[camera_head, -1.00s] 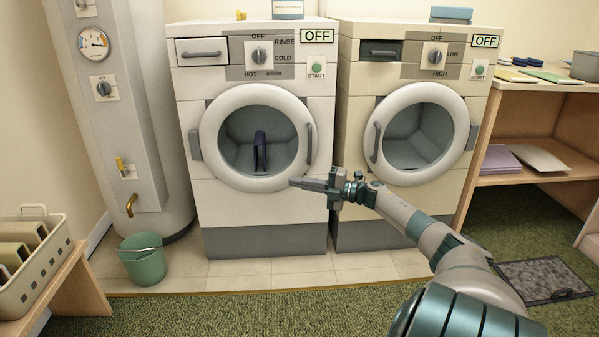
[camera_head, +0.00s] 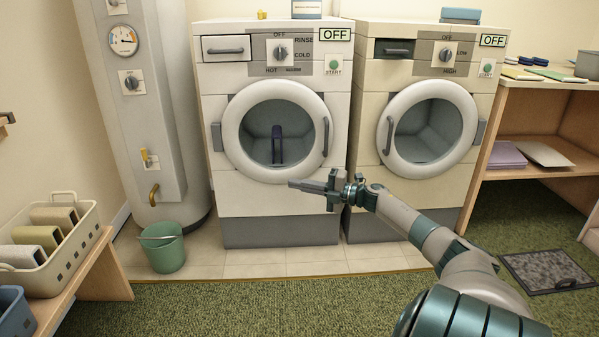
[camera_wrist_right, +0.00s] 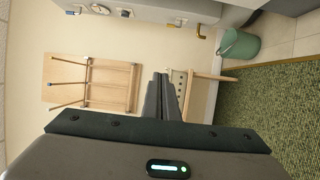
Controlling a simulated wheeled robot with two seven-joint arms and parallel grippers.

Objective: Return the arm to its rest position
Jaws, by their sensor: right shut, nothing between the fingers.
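My right gripper (camera_head: 302,185) is shut and empty. It points left in the head view, in front of the lower part of the left washing machine (camera_head: 262,200). My right arm comes in from the lower right. In the right wrist view the closed fingers (camera_wrist_right: 162,92) show with nothing between them. Behind them are the wall and a small wooden bench. My left gripper is not in view.
The right machine (camera_head: 386,200) stands beside the left one; both displays read OFF. A dark blue item (camera_head: 277,143) shows in the left drum. A green bucket (camera_head: 163,248) stands on the tiles.

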